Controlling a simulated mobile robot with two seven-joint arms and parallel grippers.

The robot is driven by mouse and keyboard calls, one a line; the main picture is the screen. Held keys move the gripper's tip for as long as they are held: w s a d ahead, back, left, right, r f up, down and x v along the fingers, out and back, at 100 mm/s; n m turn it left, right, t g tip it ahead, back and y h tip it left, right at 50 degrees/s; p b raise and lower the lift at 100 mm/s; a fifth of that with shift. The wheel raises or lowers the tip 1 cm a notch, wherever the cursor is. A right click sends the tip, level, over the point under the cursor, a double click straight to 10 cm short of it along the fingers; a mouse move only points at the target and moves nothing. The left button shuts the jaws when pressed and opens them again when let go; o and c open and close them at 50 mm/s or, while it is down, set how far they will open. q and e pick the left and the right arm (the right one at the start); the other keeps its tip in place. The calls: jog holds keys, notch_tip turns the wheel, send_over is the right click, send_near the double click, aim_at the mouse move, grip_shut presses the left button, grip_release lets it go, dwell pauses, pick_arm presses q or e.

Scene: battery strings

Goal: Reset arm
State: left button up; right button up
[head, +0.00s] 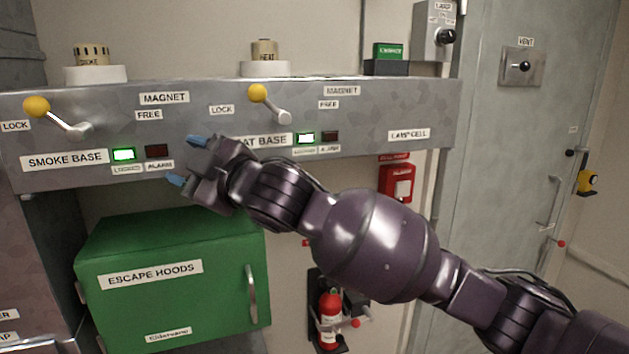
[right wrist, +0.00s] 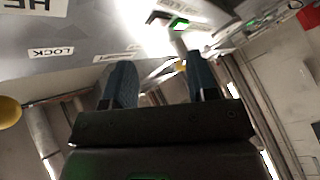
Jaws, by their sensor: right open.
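My right arm reaches in from the lower right of the head view. Its right gripper (head: 187,160) is open, with blue fingertips apart and pointing left, in front of the grey panel (head: 370,115). It overlaps the left end of the heat base label. The right wrist view also shows the open fingers (right wrist: 160,82), with nothing clearly held between them. A pale rod with a green end (right wrist: 181,35) shows beyond the fingertips there; I cannot tell what it is. My left gripper is not in view.
The panel carries two yellow-knobbed levers, the smoke one (head: 37,107) and the heat one (head: 258,93). Green lights are lit below both. A green escape hoods box (head: 170,285) is below the gripper. A fire extinguisher (head: 330,318) and red alarm box (head: 397,183) are behind my arm.

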jog(key=w+d+f+m+t+h, duration=0.1)
jog(key=d+f+m+t+h, duration=0.55)
jog(key=d+f, duration=0.8)
jog(key=w+d+f+m+t+h, duration=0.1)
jog(key=d+f+m+h, duration=0.3)
jog(key=d+f+m, duration=0.8)
jog(key=s+d+f+g+h, duration=0.2)
jog(key=s+d+f, duration=0.4)
jog(key=s+f, duration=0.2)
jog(key=s+d+f+m+g+h+b, duration=0.1)
jog(key=s+d+f+h, duration=0.1)
jog(key=s+d+f, duration=0.5)
jog(key=s+d+f+m+g+h, duration=0.1)
jog(key=s+d+f+g+h, duration=0.1)
jog(key=s+d+f, duration=0.4)
jog(key=s+f, duration=0.4)
jog(key=f, duration=0.4)
jog(key=shift+s+d+f+g, duration=0.15)
jog(key=shift+s+d+g, duration=0.05)
jog(key=shift+s+g, duration=0.2)
jog(key=shift+h, duration=0.25)
